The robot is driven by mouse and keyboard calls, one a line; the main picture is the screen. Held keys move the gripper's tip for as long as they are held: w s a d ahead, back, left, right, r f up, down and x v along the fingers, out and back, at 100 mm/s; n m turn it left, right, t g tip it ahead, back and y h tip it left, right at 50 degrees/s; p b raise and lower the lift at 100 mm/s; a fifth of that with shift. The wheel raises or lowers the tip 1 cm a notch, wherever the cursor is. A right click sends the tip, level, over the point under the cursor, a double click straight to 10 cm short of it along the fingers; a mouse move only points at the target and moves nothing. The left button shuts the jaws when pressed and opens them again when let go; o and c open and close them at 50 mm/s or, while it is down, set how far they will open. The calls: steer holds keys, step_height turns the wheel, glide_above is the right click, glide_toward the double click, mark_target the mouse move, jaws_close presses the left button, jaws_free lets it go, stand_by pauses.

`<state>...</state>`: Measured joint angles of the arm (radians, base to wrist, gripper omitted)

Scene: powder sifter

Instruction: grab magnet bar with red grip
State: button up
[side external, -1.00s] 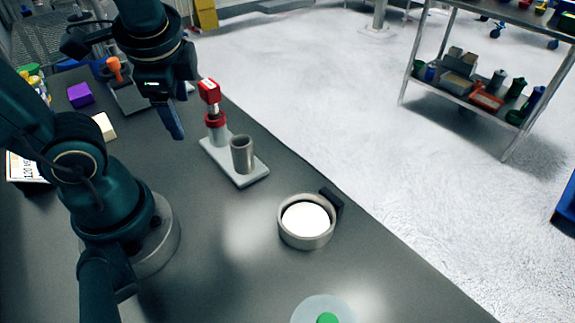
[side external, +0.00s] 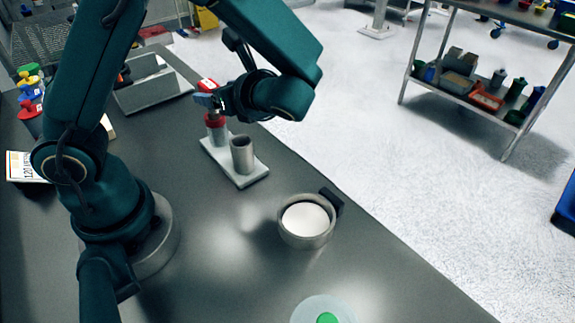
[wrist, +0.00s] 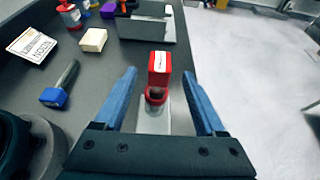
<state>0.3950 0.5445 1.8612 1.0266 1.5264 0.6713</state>
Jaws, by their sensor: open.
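The magnet bar's red grip (wrist: 159,68) stands upright in a red-rimmed holder in the wrist view. In the side view only the top of the red grip (side external: 207,85) shows, above the red collar (side external: 216,121); my gripper covers part of it. My gripper (wrist: 166,80) is open, with one blue finger on each side of the red grip and a gap visible on both sides. In the side view my gripper (side external: 208,101) is level with the grip and comes at it from the right. I cannot tell whether the fingers reach past it.
A grey tube (side external: 242,155) stands on the same pale base plate (side external: 246,180). A round sieve (side external: 306,222) with white powder is nearer. A grey tray (side external: 150,88) lies behind. A white block (wrist: 93,40) and a blue-handled tool (wrist: 58,88) lie to the left.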

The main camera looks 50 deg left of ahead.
mark_target(214, 115)
steer(key=shift+x, duration=2.25)
steer(key=shift+s, duration=0.1)
jaws_close()
